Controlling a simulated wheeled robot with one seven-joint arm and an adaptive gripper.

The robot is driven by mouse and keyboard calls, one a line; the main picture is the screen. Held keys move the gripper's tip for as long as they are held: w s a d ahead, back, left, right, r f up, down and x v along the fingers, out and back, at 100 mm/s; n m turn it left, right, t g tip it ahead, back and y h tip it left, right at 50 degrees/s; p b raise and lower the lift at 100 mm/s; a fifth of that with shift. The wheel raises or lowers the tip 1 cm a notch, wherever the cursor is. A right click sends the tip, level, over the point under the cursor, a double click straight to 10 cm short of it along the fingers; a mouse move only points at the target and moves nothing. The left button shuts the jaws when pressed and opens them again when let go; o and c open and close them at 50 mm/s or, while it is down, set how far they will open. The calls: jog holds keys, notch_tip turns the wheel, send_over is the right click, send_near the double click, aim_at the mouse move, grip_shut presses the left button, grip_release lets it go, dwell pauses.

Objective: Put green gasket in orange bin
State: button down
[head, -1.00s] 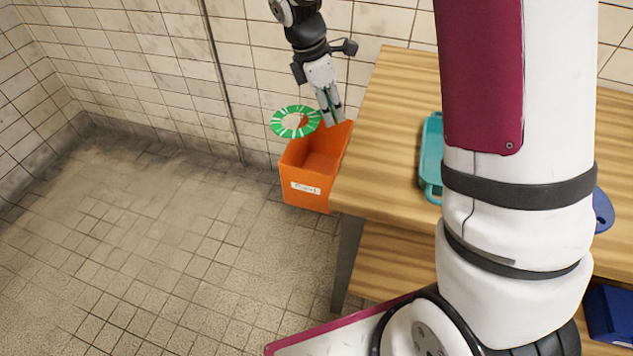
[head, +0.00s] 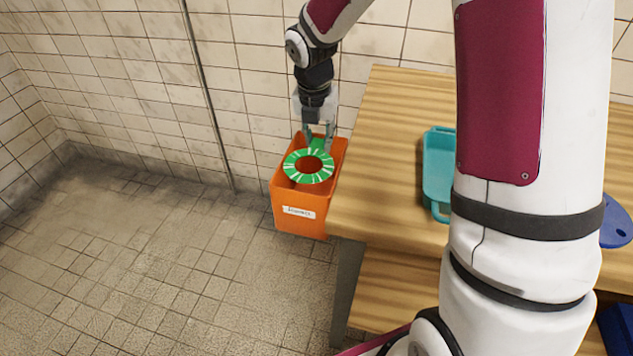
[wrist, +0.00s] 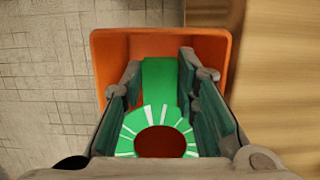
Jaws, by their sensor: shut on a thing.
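The green gasket (head: 294,165) is a flat ring with white marks and a tab. My gripper (head: 318,140) is shut on its tab, and the ring lies over the mouth of the orange bin (head: 299,215). In the wrist view the gasket (wrist: 126,140) shows between the fingers of my gripper (wrist: 162,90), with the orange bin (wrist: 103,62) behind it. The bin has a white label on its front and stands at the left side of the wooden table. How far the ring is below the bin's rim I cannot tell.
The wooden table (head: 385,130) is right beside the bin. A teal tray (head: 437,170) and a blue item (head: 617,232) lie on it, partly hidden by my arm. The tiled wall is close behind the bin; the floor (head: 150,250) at left is clear.

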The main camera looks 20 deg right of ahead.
jog(key=b+x, duration=0.1)
jog(key=x, duration=0.3)
jog(key=s+a+x, duration=0.1)
jog(key=x, duration=0.2)
jog(key=s+b+x, duration=0.1)
jog(key=x, duration=0.3)
jog(key=shift+a+f+b, duration=0.15)
jog(key=shift+f+b, duration=0.2)
jog(key=shift+f, duration=0.2)
jog(key=c, duration=1.2)
grip_release()
jog(key=shift+f, duration=0.15)
jog(key=shift+c, duration=0.2)
jog(key=p+v, duration=0.3)
jog(key=v, duration=0.9)
jog(key=shift+r, duration=0.25)
jog(key=s+r+m, duration=0.7)
jog(key=s+m, duration=0.3)
jog(key=s, duration=0.2)
jog(key=s+r+m, duration=0.8)
jog(key=s+m, duration=0.2)
jog(key=s, duration=0.2)
jog(key=s+a+m+y, duration=0.1)
jog(key=s+a+m, duration=0.1)
jog(key=s+m, duration=0.6)
jog(key=s, duration=0.2)
jog(key=shift+s+f+m, duration=0.35)
jog(key=shift+f+m, duration=0.05)
